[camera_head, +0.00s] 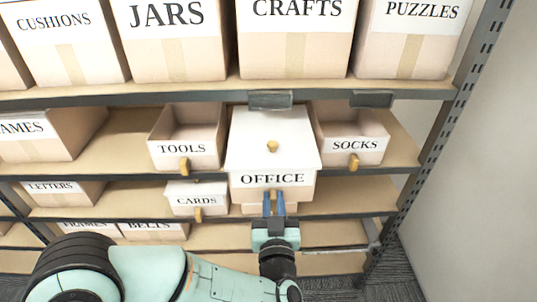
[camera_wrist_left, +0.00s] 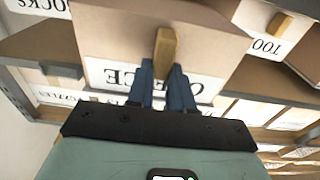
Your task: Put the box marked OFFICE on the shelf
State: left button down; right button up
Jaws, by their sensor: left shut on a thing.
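My left gripper (camera_head: 274,203) is shut on the box's front handle, below the label. In the left wrist view, which is upside down, the blue fingers (camera_wrist_left: 165,90) clasp the tan handle (camera_wrist_left: 165,52) of the OFFICE box (camera_wrist_left: 120,40). My right gripper is not in view.
The open TOOLS box (camera_head: 187,150) stands to the left, the open SOCKS box (camera_head: 355,146) to the right. A shelf board (camera_head: 180,97) with large boxes lies above. The CARDS box (camera_head: 196,201) sits one level down. A metal upright (camera_head: 440,130) bounds the right side.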

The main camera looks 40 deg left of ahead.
pick_arm(q)
jog(key=x, duration=1.1)
jog(key=f+x, duration=0.1)
jog(key=x, duration=0.4)
jog(key=shift+w+a+p, duration=0.15)
jog(key=shift+a+p, duration=0.15)
jog(key=shift+d+f, duration=0.1)
jog(key=shift+f, duration=1.6)
jog(key=shift+f+b, duration=0.1)
jog(key=shift+b, duration=0.25)
jog(key=c, duration=1)
grip_release()
